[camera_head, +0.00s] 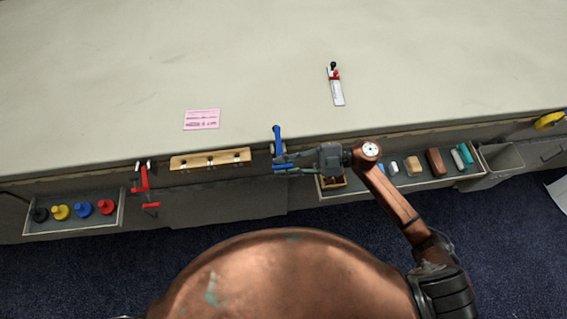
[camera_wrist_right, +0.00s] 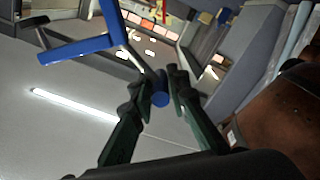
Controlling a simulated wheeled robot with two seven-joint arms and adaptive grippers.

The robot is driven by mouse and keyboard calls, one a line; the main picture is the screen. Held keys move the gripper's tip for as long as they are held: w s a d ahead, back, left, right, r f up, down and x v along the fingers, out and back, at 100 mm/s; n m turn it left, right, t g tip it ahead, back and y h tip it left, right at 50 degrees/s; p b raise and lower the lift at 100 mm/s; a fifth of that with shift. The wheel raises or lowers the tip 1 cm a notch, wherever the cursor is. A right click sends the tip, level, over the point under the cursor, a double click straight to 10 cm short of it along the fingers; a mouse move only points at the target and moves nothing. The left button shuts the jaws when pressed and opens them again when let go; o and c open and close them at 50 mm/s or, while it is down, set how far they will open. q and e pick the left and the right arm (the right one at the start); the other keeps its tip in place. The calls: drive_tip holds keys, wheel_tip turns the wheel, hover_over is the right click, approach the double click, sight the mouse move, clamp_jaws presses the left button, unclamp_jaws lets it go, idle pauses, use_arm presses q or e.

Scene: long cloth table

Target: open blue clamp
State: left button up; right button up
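The blue clamp (camera_head: 277,138) sits at the table's front edge, left of my right wrist in the head view. Its blue frame (camera_wrist_right: 85,40) shows large at the upper left of the right wrist view. Its round blue handle end (camera_wrist_right: 160,97) lies between my right fingertips. My right gripper (camera_head: 283,163) reaches in from the right below the table edge. In the wrist view its fingertips (camera_wrist_right: 161,88) close in on both sides of the handle end and appear to touch it. My left gripper is not in view.
A red clamp (camera_head: 146,180) hangs on the edge at left, beside a wooden hook rail (camera_head: 210,160). Trays (camera_head: 75,226) and (camera_head: 400,187) hang below the edge. A pink card (camera_head: 202,119) and a red-handled toggle clamp (camera_head: 336,88) lie on the otherwise clear tabletop.

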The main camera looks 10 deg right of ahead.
drive_tip(key=o, duration=0.4)
drive_tip(key=shift+c, duration=0.2)
drive_tip(key=d, duration=1.2)
